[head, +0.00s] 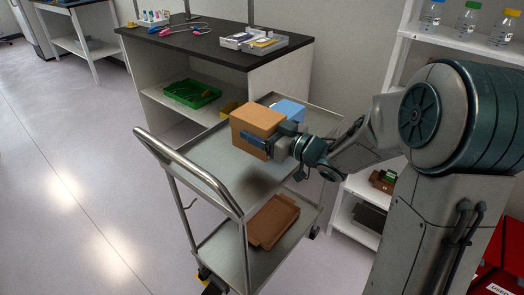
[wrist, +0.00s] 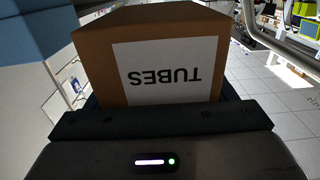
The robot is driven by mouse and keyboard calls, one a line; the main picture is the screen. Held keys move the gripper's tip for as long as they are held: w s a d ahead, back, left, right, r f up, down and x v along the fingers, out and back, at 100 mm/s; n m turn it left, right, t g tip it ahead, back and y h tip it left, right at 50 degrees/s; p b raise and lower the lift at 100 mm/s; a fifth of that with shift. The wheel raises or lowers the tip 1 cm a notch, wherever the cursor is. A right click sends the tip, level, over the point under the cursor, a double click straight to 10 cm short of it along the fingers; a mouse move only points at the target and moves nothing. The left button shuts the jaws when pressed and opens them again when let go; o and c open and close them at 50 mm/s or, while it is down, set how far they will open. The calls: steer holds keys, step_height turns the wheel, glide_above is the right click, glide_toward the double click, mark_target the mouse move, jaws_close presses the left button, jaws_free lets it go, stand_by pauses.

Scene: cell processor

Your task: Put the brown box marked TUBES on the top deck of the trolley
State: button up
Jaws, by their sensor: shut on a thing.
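The brown box (head: 257,125) is in my gripper (head: 268,144), over the top deck of the trolley (head: 227,167). In the wrist view the box (wrist: 115,55) fills the middle, and its white TUBES label reads upside down. My gripper (wrist: 160,105) is shut on the box. A dark shadow lies on the deck below and in front of the box. I cannot tell for certain whether its underside touches the deck. A blue box (head: 289,109) stands on the deck just behind it, to the right; it also shows in the wrist view (wrist: 40,30).
A yellow item (head: 231,108) shows behind the brown box. A brown tray (head: 273,221) lies on the trolley's lower deck. The trolley's handle (head: 190,168) rises at the left. The front of the top deck is clear. A dark-topped bench (head: 200,44) stands behind, white shelves (head: 455,40) at right.

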steer(key=shift+f+b, duration=0.7)
steer(key=shift+f, duration=2.7)
steer(key=shift+f, duration=0.1)
steer(key=shift+f, duration=0.15)
steer(key=o, duration=1.4)
steer(key=shift+r, duration=0.25)
steer(key=shift+s+d, duration=0.1)
steer(key=shift+d, duration=0.15)
steer(key=p+v, duration=0.1)
steer(key=v, duration=1)
steer(key=shift+s+d, duration=0.2)
steer(key=shift+s, duration=0.05)
